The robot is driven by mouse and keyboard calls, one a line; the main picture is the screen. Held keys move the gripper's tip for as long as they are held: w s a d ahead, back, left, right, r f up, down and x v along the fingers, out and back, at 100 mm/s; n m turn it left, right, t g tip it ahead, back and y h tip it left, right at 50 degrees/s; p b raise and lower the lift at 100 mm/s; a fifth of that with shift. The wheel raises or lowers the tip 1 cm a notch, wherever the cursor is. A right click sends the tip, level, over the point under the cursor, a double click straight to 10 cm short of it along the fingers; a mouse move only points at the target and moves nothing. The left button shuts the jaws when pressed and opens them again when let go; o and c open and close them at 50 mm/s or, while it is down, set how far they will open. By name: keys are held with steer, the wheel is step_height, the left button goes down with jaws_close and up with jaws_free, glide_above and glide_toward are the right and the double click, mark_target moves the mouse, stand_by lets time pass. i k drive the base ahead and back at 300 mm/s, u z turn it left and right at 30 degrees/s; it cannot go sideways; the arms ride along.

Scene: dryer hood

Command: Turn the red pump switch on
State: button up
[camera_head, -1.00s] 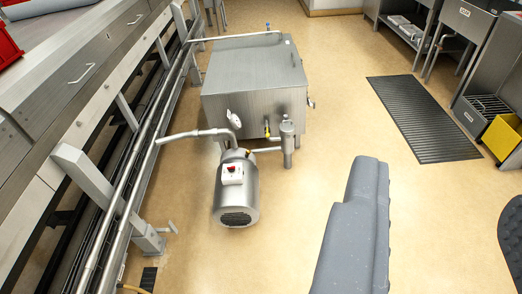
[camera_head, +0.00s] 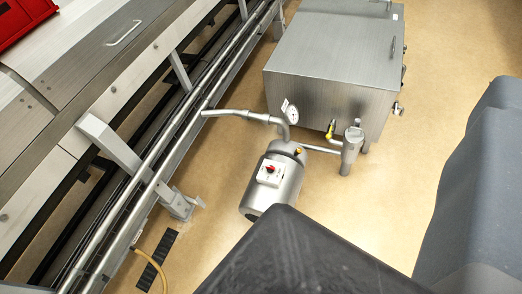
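The lower end of the motor is hidden behind a dark part of mine at the bottom. Another grey part of mine fills the right side. I cannot make out gripper fingers on either part, and nothing is seen touching the switch.
A steel tank (camera_head: 320,65) stands behind the pump, with a gauge (camera_head: 291,114) and a filter housing (camera_head: 351,147) nearby. A steel machine with rails (camera_head: 140,180) runs along the left. A yellow hose (camera_head: 150,262) lies at lower left. Tan floor (camera_head: 225,165) is clear left of the motor.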

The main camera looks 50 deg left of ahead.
mark_target(271, 169)
steer(key=u, duration=0.55)
steer(key=i, duration=1)
steer(key=u, duration=0.8)
steer(key=i, duration=0.25)
steer(key=u, duration=0.15)
steer(key=k, duration=0.75)
steer(key=u, duration=0.2)
steer(key=i, duration=0.8)
steer(key=z, duration=0.05)
